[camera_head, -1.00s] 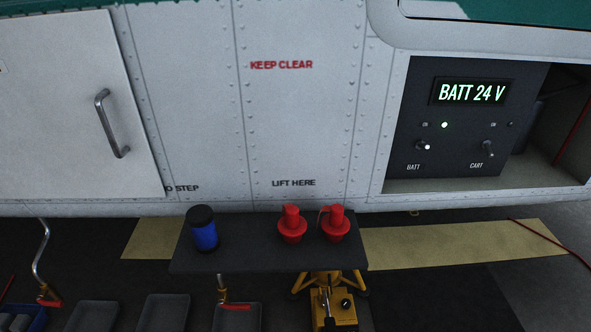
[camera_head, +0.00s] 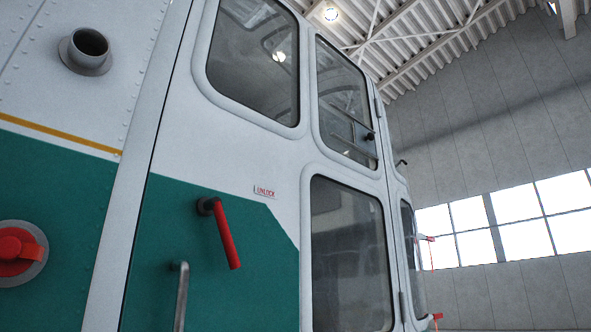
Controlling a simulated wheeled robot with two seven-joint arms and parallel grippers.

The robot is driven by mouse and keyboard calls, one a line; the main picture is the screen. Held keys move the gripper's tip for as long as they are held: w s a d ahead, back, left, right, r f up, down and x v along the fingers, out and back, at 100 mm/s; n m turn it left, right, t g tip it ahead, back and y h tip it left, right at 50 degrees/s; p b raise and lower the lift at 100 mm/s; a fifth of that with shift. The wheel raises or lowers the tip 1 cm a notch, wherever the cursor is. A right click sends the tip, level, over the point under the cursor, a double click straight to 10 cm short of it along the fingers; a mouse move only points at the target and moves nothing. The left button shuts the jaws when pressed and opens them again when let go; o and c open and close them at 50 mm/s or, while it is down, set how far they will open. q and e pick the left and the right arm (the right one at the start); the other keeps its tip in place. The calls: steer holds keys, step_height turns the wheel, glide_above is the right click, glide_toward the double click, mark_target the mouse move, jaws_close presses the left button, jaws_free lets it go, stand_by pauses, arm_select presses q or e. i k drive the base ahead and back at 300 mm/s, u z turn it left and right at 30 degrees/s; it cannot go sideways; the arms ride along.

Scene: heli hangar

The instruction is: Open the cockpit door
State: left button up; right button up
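The cockpit door (camera_head: 250,155) fills the middle of the head view, white above and green below, with windows. It looks shut in its frame. A red lever handle (camera_head: 228,235) hangs from a dark pivot on the green part, pointing down and slightly right. A small "UNLOCK" label (camera_head: 265,191) sits above and right of the lever. A metal grab handle (camera_head: 181,297) shows below and left of the lever, its lower end cut off by the frame. Neither of my grippers is in view.
A red round cap (camera_head: 18,254) sits on the green fuselage at far left. A short open pipe (camera_head: 88,48) sticks out at upper left. Red-tagged parts (camera_head: 428,240) stand out from the nose at right. Hangar wall and windows (camera_head: 505,226) lie beyond.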

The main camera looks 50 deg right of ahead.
mark_target(260, 109)
steer(key=z, duration=1.65)
steer(key=k, duration=1.05)
steer(key=u, duration=0.85)
steer(key=i, duration=0.95)
steer(key=u, duration=0.55)
